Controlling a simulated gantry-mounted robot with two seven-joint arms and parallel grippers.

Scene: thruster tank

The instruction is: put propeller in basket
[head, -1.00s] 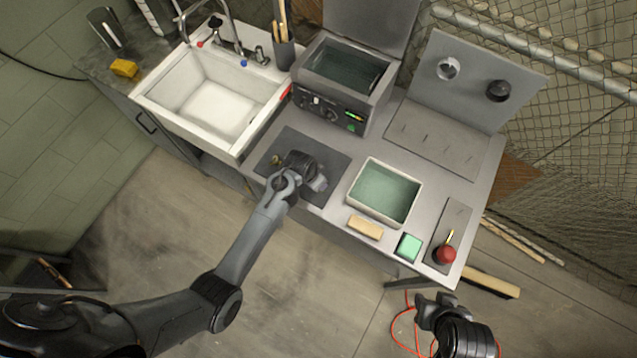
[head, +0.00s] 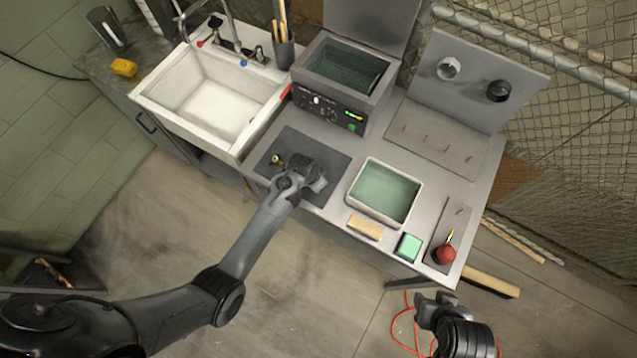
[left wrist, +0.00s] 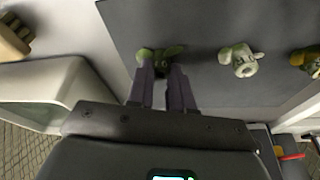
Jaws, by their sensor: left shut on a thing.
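A greenish, dull-metal propeller (left wrist: 162,55) sits at the fingertips of my left gripper (left wrist: 163,78) in the left wrist view. The gripper is shut on it, over the dark mat (left wrist: 205,25). In the head view my left gripper (head: 314,180) is over the right part of the mat (head: 335,159), and the arm hides the propeller. A second greenish metal part (left wrist: 240,60) lies on the mat to the right in the wrist view. The open cleaner tank (head: 342,65) stands behind the mat; I cannot make out a separate basket. My right gripper (head: 441,304) hangs off the bench's front, its jaws unclear.
A brassy part (left wrist: 308,60) lies farther along the mat. A pale tub of green liquid (head: 386,191) is right of the mat, with a tan block (head: 365,227) and a green block (head: 409,247) before it. A sink (head: 211,104) is at the left.

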